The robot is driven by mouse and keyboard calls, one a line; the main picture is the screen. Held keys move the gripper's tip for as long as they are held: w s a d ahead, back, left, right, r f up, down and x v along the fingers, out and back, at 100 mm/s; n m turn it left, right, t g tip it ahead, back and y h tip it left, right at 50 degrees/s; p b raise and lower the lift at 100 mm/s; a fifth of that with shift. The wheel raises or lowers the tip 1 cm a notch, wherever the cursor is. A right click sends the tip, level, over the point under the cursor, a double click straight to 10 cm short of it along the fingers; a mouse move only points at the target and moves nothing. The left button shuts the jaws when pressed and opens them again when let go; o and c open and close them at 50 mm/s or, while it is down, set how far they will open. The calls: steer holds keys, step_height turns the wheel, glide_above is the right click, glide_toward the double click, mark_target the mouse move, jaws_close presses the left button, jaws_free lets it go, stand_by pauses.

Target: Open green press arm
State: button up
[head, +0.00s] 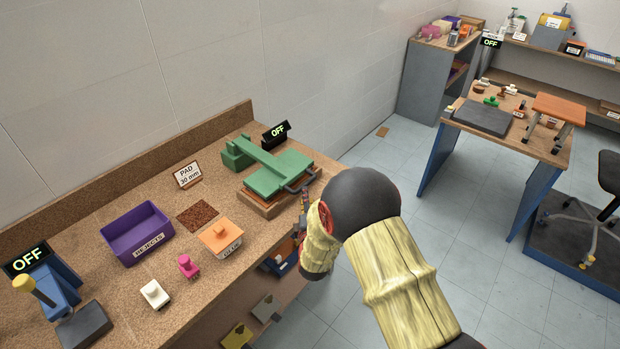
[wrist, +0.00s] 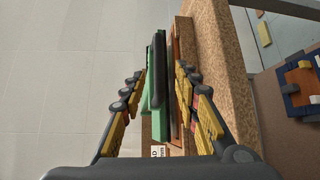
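The green press (head: 262,168) sits on the cork-topped bench with its long arm lying flat over the green plate and orange-brown base. A dark handle (head: 298,182) sticks out at the arm's front end. In the wrist view the dark handle (wrist: 157,70) and the green part (wrist: 150,105) lie between my fingers. My gripper (wrist: 160,74) is open, one finger on each side of the handle; I cannot tell whether either touches it. In the head view my gripper (head: 303,212) is at the bench's front edge, just in front of the handle, partly hidden by my wrist.
An OFF sign (head: 276,132) stands behind the press. A PAD card (head: 187,174), a purple rejects bin (head: 137,232), an orange block (head: 221,237), and pink (head: 188,265) and white (head: 154,293) stamps stand to the left. A shelf with small items lies below the bench edge.

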mark_target(305, 184)
steer(key=w, duration=0.2)
steer(key=w+b, duration=0.1)
steer(key=w, duration=0.4)
steer(key=shift+w+a+f, duration=0.1)
steer(key=shift+a+f, duration=0.25)
steer(key=shift+a, duration=0.05)
steer(key=c, duration=0.8)
jaws_close()
